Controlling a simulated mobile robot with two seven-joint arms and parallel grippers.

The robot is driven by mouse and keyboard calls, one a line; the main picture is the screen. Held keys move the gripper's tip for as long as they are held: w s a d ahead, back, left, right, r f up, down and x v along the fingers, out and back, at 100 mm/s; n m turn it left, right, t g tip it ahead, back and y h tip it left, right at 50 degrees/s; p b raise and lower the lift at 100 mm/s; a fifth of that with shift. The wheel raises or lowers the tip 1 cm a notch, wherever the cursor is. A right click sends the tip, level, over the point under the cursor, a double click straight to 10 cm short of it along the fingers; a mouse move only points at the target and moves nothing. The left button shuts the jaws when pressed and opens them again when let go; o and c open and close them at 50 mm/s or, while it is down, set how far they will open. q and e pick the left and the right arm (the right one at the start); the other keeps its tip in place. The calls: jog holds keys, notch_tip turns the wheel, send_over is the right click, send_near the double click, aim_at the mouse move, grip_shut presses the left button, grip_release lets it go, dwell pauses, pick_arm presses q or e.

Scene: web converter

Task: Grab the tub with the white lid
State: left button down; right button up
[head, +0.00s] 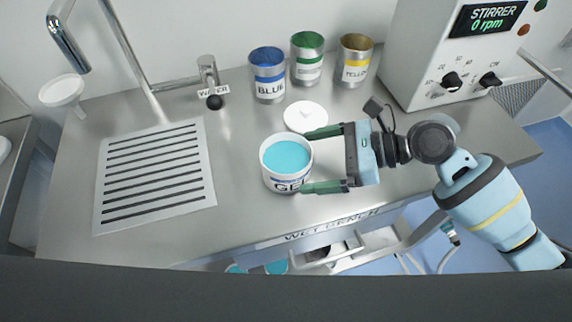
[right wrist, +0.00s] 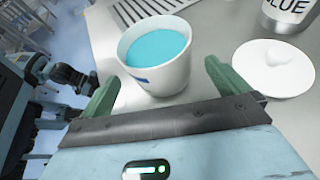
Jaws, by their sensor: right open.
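The white tub (head: 270,181) stands upright on the steel bench, marked GEL and filled with turquoise gel. It also shows in the right wrist view (right wrist: 155,78), open at the top. Its white lid (head: 305,117) lies flat on the bench just behind and right of it, and shows at the right of the right wrist view (right wrist: 273,68). My right gripper (head: 310,160) is open, coming from the right, with its green fingertips at the tub's near right side. The tub stands in front of the gap between the fingers; I cannot tell whether they touch it. My left gripper is not in view.
Blue (head: 268,88), green (head: 307,70) and yellow (head: 355,72) cans stand at the back. A stirrer box (head: 425,70) stands at the back right. A slotted drain (head: 155,172), a water tap (head: 208,75) and a white funnel (head: 62,92) are at left.

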aim_at(293, 164)
jog(key=x, duration=0.5)
jog(key=shift+s+f, duration=0.1)
jog(key=shift+f, duration=0.1)
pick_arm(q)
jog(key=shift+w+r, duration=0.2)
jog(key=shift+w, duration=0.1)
pick_arm(e)
jog(key=shift+c, duration=0.4)
jog(key=shift+r, duration=0.1)
jog(key=c, duration=1.1)
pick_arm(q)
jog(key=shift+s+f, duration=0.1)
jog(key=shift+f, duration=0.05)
pick_arm(e)
jog(key=shift+o, duration=0.2)
jog(key=shift+r, duration=0.1)
